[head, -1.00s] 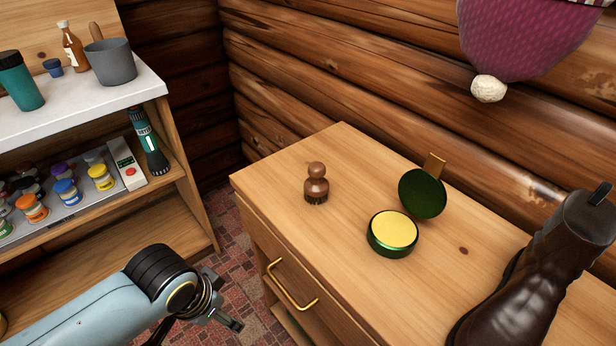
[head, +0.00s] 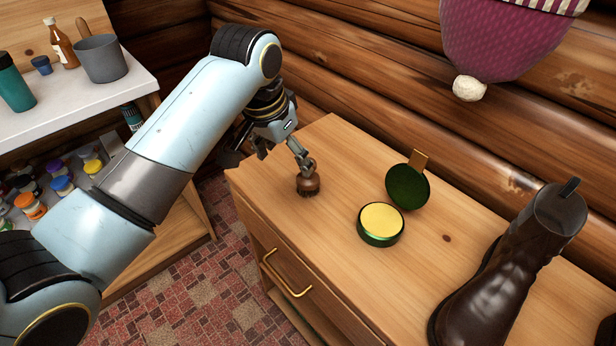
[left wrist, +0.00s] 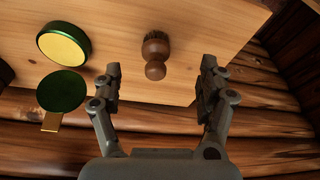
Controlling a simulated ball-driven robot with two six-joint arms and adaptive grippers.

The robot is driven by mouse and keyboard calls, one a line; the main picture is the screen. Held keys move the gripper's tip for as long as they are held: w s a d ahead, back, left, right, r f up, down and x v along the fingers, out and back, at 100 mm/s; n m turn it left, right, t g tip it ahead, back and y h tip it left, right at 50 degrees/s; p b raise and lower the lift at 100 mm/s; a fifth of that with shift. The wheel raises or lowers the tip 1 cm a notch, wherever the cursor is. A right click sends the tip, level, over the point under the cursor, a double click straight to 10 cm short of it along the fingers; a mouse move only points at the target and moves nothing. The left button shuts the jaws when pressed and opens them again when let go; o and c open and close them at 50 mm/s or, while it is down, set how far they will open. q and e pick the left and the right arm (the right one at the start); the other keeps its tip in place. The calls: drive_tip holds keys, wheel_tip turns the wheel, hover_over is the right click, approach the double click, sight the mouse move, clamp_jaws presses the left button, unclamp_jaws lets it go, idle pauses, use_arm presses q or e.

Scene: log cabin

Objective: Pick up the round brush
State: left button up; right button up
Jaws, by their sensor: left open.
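The round brush (head: 308,184) is a small brown wooden brush with a knob handle and dark bristles. It stands upright on the wooden cabinet top near its left end. My left gripper (head: 280,153) is above and just behind the brush in the head view, with one finger partly overlapping its knob. In the left wrist view the brush (left wrist: 156,54) shows between and beyond the two spread fingers of the gripper (left wrist: 158,80), with clear space on both sides. The gripper is open and empty. My right gripper is not in view.
On the cabinet top (head: 338,238), an open green tin (head: 380,226) of yellow polish, its lid (head: 408,186) upright, lies right of the brush. A brown boot (head: 505,262) stands farther right. A log wall (head: 375,95) is behind. Shelves (head: 120,86) stand left.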

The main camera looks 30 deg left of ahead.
use_arm(q)
drive_tip(key=w+f, duration=0.2)
drive_tip(key=w, duration=0.1)
drive_tip(key=w+f, duration=0.2)
drive_tip(key=shift+d, duration=0.3)
drive_tip(key=x, duration=0.5)
drive_tip(key=shift+d+f+b, duration=0.25)
drive_tip(key=shift+f+b, duration=0.1)
drive_tip(key=shift+f, duration=0.05)
drive_tip(key=shift+c, duration=0.3)
drive_tip(key=c, duration=1.2)
drive_tip(key=shift+o, duration=0.2)
drive_tip(key=shift+r, duration=0.1)
wheel_tip(320, 180, up, 10)
drive_tip(key=shift+f, duration=0.1)
